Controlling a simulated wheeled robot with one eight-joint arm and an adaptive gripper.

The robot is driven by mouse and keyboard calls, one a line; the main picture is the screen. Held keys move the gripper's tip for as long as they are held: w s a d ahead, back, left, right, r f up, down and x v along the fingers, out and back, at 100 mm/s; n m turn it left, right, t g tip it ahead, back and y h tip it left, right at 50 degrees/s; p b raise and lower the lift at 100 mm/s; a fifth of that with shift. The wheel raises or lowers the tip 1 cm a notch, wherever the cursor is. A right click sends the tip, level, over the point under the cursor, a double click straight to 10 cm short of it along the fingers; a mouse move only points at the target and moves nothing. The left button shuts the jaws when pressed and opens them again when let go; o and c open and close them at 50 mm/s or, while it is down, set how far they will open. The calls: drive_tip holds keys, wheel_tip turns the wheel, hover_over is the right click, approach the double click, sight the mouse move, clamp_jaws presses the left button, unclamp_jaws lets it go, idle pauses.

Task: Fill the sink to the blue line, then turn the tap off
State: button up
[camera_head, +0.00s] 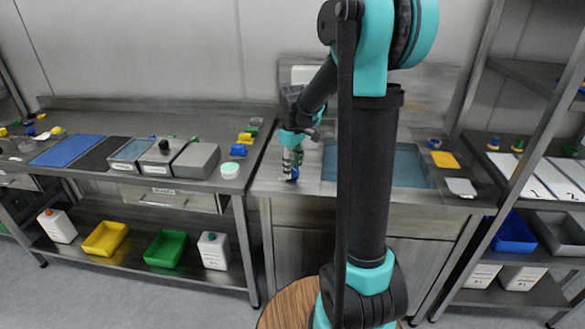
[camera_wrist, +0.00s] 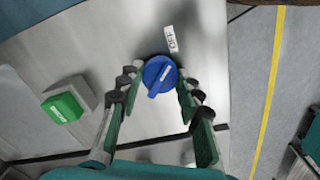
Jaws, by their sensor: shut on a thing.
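The sink (camera_head: 408,165) is set in the steel counter at the centre right and has a teal-blue surface inside. My arm hides part of it, and I cannot make out a blue line. My gripper (camera_head: 291,160) points down at the counter left of the sink. In the wrist view my gripper (camera_wrist: 158,84) is shut on the round blue tap knob (camera_wrist: 160,75), with a finger on each side. The knob's pointer ridge aims down and slightly left. A white label reading "OFF" (camera_wrist: 168,39) sits just above the knob. The spout cannot be made out.
A green-topped box (camera_wrist: 66,106) stands left of the knob. A yellow sponge-like block (camera_head: 445,160) and a white piece (camera_head: 460,187) lie right of the sink. The left bench (camera_head: 95,112) holds trays and boxes. A shelf rack (camera_head: 520,75) stands at the right.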

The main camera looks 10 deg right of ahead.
sight(293, 170)
idle(0.3)
drive_tip(key=o, duration=1.2)
drive_tip(key=shift+c, duration=0.2)
wheel_tip(293, 170, up, 12)
drive_tip(key=s+d+f+m+t, duration=0.2)
drive_tip(key=s+f+m, duration=0.2)
drive_tip(key=s+f, duration=0.5)
drive_tip(key=s+d+f+m+t, duration=0.2)
drive_tip(key=s+f+m, duration=0.2)
drive_tip(key=s+f, duration=0.5)
drive_tip(key=s, duration=0.4)
drive_tip(key=shift+s+m, duration=0.15)
drive_tip(key=shift+m, duration=0.15)
